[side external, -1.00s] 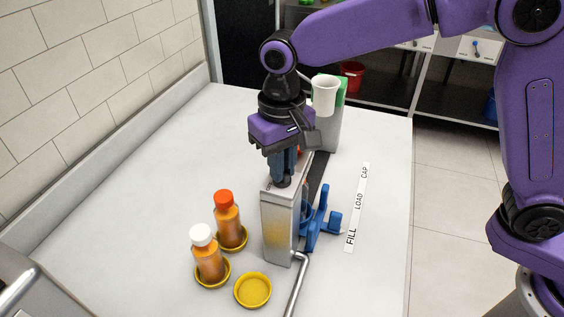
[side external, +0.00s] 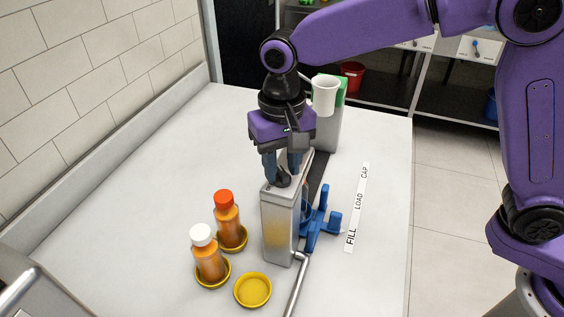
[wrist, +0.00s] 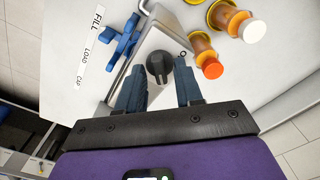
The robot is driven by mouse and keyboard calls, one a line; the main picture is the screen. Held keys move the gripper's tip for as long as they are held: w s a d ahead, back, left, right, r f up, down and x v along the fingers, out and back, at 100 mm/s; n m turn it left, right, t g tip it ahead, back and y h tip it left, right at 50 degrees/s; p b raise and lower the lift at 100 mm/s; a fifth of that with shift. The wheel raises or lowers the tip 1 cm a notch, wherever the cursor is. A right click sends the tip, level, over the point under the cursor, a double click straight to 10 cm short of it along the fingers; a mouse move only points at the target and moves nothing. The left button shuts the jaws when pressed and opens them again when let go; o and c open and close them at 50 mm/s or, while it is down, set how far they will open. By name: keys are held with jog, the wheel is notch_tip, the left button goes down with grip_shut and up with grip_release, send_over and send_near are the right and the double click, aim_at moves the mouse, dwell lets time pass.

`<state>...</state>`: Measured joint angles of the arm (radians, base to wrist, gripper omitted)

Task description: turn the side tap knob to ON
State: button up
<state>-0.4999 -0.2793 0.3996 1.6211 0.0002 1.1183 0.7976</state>
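A black knob (wrist: 159,66) sits on top of the upright metal juicer box (side external: 278,225). The knob also shows in the side external view (side external: 283,181), partly hidden by my fingers. My gripper (side external: 282,174) is directly above the box top and points down. In the wrist view its two blue fingers (wrist: 161,74) are spread apart, one on each side of the knob, with a gap to it. A small ring mark (wrist: 183,54) is on the box top beside the knob. I cannot tell clearly which way the knob points.
Orange-capped (side external: 228,222) and white-capped (side external: 208,258) juice bottles stand in yellow holders left of the box. An empty yellow holder (side external: 253,290) is in front. A blue bottle carrier (side external: 318,222) and a FILL/LOAD/CAP strip (side external: 358,207) lie right. A white cup (side external: 326,94) is behind.

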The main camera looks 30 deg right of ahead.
aim_at(282, 171)
dwell(0.3)
notch_tip(282, 171, up, 17)
jog(key=shift+r, duration=0.2)
dwell(0.4)
dwell(0.5)
